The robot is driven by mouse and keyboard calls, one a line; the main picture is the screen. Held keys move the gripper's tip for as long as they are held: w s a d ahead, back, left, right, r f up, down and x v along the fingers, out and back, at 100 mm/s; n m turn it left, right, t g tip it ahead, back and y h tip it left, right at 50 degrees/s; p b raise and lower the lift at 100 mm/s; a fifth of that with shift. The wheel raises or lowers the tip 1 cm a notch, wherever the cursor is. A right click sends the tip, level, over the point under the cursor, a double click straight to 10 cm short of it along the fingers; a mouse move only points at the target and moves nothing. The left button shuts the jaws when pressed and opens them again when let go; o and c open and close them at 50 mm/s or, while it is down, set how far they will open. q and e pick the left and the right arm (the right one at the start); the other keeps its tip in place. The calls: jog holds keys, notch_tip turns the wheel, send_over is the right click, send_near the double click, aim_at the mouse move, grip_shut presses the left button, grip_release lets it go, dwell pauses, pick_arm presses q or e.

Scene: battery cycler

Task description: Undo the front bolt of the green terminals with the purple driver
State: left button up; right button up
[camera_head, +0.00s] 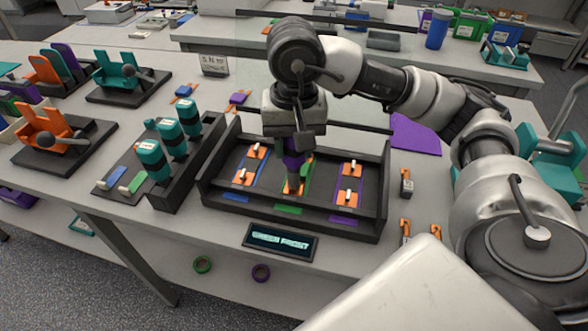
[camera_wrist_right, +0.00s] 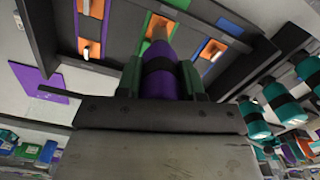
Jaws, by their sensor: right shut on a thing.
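My right gripper (camera_head: 293,141) points down over the dark tray (camera_head: 385,200) and is shut on the purple driver (camera_head: 293,160). In the right wrist view the driver's purple and black handle (camera_wrist_right: 159,80) sits between the two fingers. The driver stands about upright, its lower end at the front part of the green terminals (camera_head: 307,172). The driver and gripper hide much of these terminals, and I cannot tell whether the tip touches the front bolt. A small display (camera_head: 280,241) in front reads "GREEN FRONT". My left gripper is not in view.
Blue-strip terminals (camera_head: 247,170) lie left of the green ones, and purple-strip terminals (camera_head: 350,185) lie right. Teal cylinders (camera_head: 152,160) stand in a black rack (camera_head: 180,180) at left. A purple mat (camera_head: 414,134) lies behind right. The tray has raised walls.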

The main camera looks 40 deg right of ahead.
dwell(0.5)
jog(key=shift+n+b, duration=1.15)
jog(key=shift+n, duration=0.55)
jog(key=shift+n+b, duration=0.6)
jog(key=shift+n, duration=0.8)
